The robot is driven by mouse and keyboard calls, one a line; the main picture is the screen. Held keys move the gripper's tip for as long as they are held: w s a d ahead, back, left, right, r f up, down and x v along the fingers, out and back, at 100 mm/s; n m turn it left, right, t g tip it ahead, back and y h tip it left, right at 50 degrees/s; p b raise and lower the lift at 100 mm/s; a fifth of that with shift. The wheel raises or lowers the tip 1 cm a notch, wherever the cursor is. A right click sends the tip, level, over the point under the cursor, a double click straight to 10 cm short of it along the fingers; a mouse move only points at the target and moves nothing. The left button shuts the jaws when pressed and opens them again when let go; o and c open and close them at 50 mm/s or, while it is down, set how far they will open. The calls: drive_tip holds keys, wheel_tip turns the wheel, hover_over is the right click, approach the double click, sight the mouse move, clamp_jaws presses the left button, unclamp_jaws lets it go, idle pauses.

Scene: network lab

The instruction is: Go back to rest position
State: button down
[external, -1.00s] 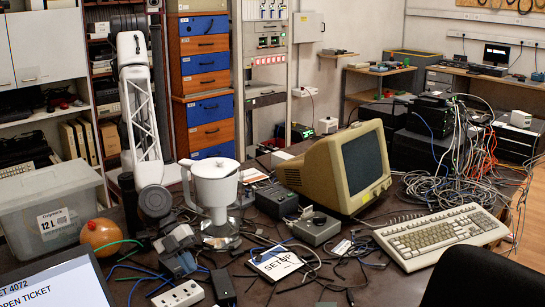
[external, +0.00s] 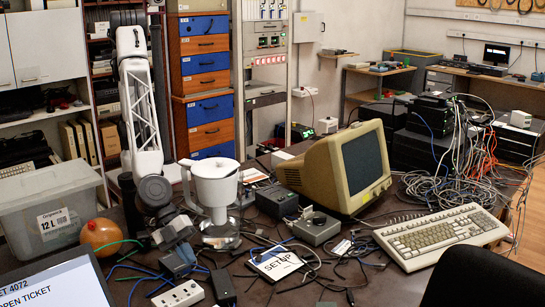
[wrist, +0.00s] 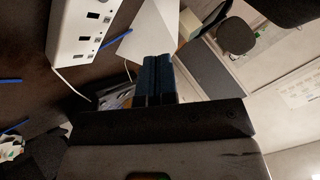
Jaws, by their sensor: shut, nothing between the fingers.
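My gripper (external: 182,247) is low over the left front of the table, in front of the white jug-like appliance. In the wrist view its dark blue fingers (wrist: 154,78) are together with nothing between them. A grey box with a round dark top piece (external: 315,227) sits mid-table, in front of the old monitor and well to the right of my gripper. It may be the hub, but I cannot tell for sure. No button can be made out clearly.
A white power strip (external: 179,295) lies near my gripper and also shows in the wrist view (wrist: 82,35). The white appliance (external: 215,190), monitor (external: 350,170), SETUP card (external: 275,263) and keyboard (external: 440,234) crowd the table. Loose cables cover the front.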

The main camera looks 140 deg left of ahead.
wheel_tip(320, 180, up, 9)
drive_tip(key=s+a+n, duration=0.1)
drive_tip(key=a+n, duration=0.1)
drive_tip(key=a, duration=0.1)
drive_tip(key=s+a+r+n+g+y, duration=0.1)
drive_tip(key=s+a+r+n, duration=0.1)
drive_tip(key=s+a+r, duration=0.7)
drive_tip(key=s+a+r+n+g+y, duration=0.1)
drive_tip(key=s+a+r+n, duration=0.1)
drive_tip(key=s+a+r, duration=0.8)
drive_tip(key=s+a+n+g, duration=0.1)
drive_tip(key=s+a, duration=0.2)
drive_tip(key=s, duration=0.8)
drive_tip(key=s+a+g, duration=0.2)
drive_tip(key=s+a, duration=0.1)
drive_tip(key=s, duration=0.7)
drive_tip(key=s+f+g+h, duration=0.1)
drive_tip(key=s+f+h, duration=0.2)
drive_tip(key=s, duration=1.9)
drive_tip(key=shift+s+a+n+g, duration=0.15)
drive_tip(key=shift+a+n+g, duration=0.15)
drive_tip(key=shift+a, duration=0.05)
drive_tip(key=c, duration=1.8)
unclamp_jaws()
drive_tip(key=shift+c, duration=0.2)
